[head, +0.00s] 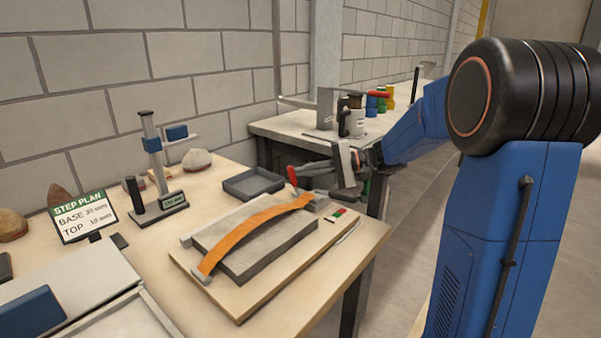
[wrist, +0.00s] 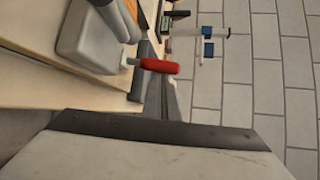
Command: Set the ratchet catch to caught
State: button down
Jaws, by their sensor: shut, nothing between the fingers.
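The ratchet (head: 315,201) is a grey block at the far right end of the orange strap (head: 250,232). Its red-tipped lever (head: 292,177) stands up from it in the head view. In the wrist view the grey ratchet body (wrist: 92,38) is at upper left, and the red lever grip (wrist: 159,66) sticks out to the right. My gripper (head: 305,170) is shut and empty, with its fingers close beside the red grip. In the wrist view the gripper (wrist: 155,58) overlaps the grip's line of sight; I cannot tell whether they touch. A red and green marker (head: 339,213) lies beside the ratchet.
The strap crosses a grey slab (head: 255,245) on a wooden board (head: 250,296). A dark tray (head: 253,184), a height gauge (head: 158,170) and a step plan card (head: 82,216) stand behind. A second bench (head: 290,124) with jars is at the back.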

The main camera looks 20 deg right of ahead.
jog(key=shift+s+d+n+t+y, duration=0.2)
jog(key=shift+s+n+t+y, duration=0.1)
jog(key=shift+y, duration=0.1)
jog(key=shift+s+d, duration=0.35)
jog(key=shift+s, duration=0.2)
jog(key=shift+s+d, duration=0.3)
jog(key=shift+s, duration=0.25)
jog(key=shift+f, duration=0.1)
jog(key=shift+w, duration=0.15)
jog(key=w, duration=0.2)
jog(key=w+r, duration=0.1)
jog(key=shift+w+d, duration=0.15)
jog(key=shift+w, duration=0.25)
jog(key=s+d+f, duration=0.2)
jog(key=s+d, duration=0.1)
jog(key=d, duration=0.6)
jog(key=shift+s+f, duration=0.15)
jog(key=shift+d, duration=0.15)
